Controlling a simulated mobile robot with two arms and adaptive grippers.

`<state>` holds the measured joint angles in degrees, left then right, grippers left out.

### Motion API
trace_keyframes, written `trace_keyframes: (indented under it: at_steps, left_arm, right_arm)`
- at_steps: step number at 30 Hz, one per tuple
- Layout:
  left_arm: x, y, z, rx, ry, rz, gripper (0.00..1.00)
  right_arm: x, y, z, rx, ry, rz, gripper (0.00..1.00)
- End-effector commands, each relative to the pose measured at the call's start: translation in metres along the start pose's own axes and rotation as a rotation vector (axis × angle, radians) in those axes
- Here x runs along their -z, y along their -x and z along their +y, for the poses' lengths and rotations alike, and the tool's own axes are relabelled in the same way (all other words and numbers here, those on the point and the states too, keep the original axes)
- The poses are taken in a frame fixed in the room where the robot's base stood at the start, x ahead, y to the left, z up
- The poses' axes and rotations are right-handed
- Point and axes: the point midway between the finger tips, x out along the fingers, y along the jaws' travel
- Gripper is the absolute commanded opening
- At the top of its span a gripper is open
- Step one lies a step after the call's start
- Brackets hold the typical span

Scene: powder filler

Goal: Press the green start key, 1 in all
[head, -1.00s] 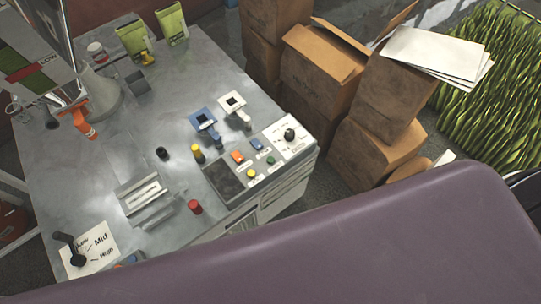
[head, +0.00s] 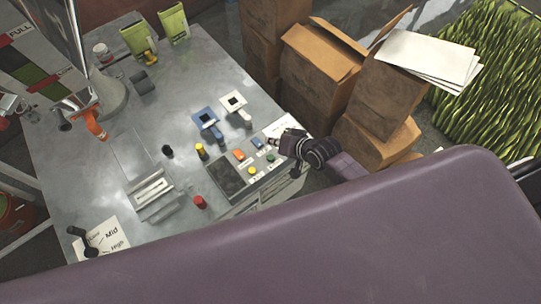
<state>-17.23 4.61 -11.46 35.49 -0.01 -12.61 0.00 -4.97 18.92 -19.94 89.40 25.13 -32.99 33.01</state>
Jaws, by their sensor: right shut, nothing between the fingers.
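The green start key (head: 270,157) is a small round button on the dark control panel (head: 228,179) at the table's right edge. It sits just right of an orange key (head: 239,154) and up from a yellow key (head: 252,171). A blue key (head: 257,142) is just above it. My right gripper (head: 282,143) is shut and empty, close to the green key on its upper right. Whether it touches the panel cannot be told. It hides the black knob and most of the white card at the panel's end. My left gripper is out of view.
Blue-framed and white-framed holders (head: 207,121) stand behind the panel. A yellow-topped post (head: 201,151), a black one (head: 167,151) and a red one (head: 200,202) stand left of it. Cardboard boxes (head: 322,75) are beyond the table's right side.

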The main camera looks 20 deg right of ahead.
Motion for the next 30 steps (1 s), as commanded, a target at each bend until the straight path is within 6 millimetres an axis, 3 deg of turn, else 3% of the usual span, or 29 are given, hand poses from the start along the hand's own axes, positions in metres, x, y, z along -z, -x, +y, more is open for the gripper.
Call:
trace_keyframes:
  at_steps: [11,26,30]
  left_arm:
    - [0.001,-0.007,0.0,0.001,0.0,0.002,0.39]
    - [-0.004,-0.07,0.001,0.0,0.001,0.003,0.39]
    - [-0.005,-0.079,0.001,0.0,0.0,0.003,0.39]
  right_arm:
    - [-0.004,-0.005,0.005,-0.002,0.001,0.0,0.0]
    - [-0.035,-0.047,0.036,-0.002,0.003,0.0,0.0]
    - [-0.042,-0.057,0.043,-0.003,0.001,-0.001,0.0]
